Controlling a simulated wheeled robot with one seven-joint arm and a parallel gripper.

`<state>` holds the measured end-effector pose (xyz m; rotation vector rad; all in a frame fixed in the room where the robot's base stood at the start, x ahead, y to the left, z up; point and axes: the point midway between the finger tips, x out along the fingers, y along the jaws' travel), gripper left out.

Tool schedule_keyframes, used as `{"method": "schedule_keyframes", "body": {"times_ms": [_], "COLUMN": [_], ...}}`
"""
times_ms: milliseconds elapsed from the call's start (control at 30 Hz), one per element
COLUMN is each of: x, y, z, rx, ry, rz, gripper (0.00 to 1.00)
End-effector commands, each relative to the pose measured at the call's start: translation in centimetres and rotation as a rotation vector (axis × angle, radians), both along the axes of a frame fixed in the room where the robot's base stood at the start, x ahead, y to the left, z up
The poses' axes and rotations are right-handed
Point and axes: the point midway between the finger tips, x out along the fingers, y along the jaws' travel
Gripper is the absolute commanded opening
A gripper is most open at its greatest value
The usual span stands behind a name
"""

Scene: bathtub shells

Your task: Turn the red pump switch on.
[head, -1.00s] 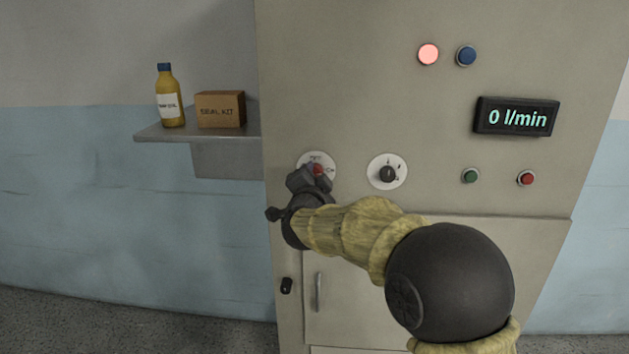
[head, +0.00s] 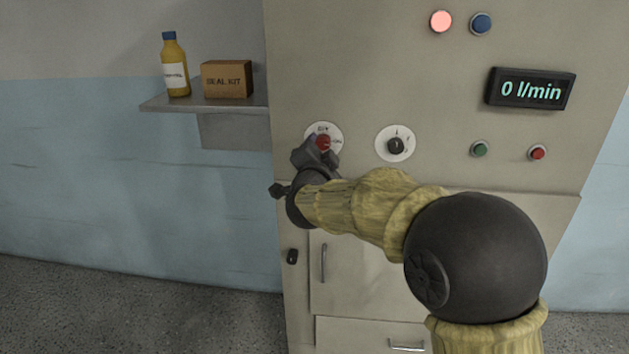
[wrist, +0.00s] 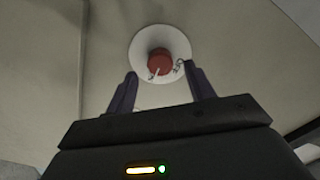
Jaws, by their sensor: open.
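The red pump switch (head: 323,142) is a round red knob on a white dial plate (head: 312,131) at the left of the cabinet front. In the wrist view the red switch (wrist: 160,61) shows with a pale pointer mark at its lower edge, and the white plate (wrist: 143,42) lies around it. My gripper (head: 319,151) is in front of the switch and hides its lower part in the head view. I cannot tell whether the fingers touch the plate.
A black knob (head: 396,146) on a white plate sits to the right. A green button (head: 479,149), a red button (head: 537,153), a lit red lamp (head: 441,21), a blue button (head: 481,24) and a display (head: 530,89) reading 0 l/min are on the cabinet. A shelf (head: 160,103) is left.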

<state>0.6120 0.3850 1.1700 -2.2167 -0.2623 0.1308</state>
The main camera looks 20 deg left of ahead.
Motion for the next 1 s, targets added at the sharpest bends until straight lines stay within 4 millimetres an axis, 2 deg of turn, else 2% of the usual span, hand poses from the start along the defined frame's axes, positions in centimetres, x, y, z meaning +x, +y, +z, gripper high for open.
{"method": "schedule_keyframes", "body": {"times_ms": [600, 800, 1000], "x": [-11.9, -14.2, -14.4], "y": [-2.9, -3.4, -3.5], "z": [-0.1, -0.1, -0.1], "rx": [-0.001, -0.001, -0.001], "ry": [0.0, 0.001, 0.001], "rz": [0.002, 0.002, -0.001], "gripper": [0.54, 0.54, 0.54]}}
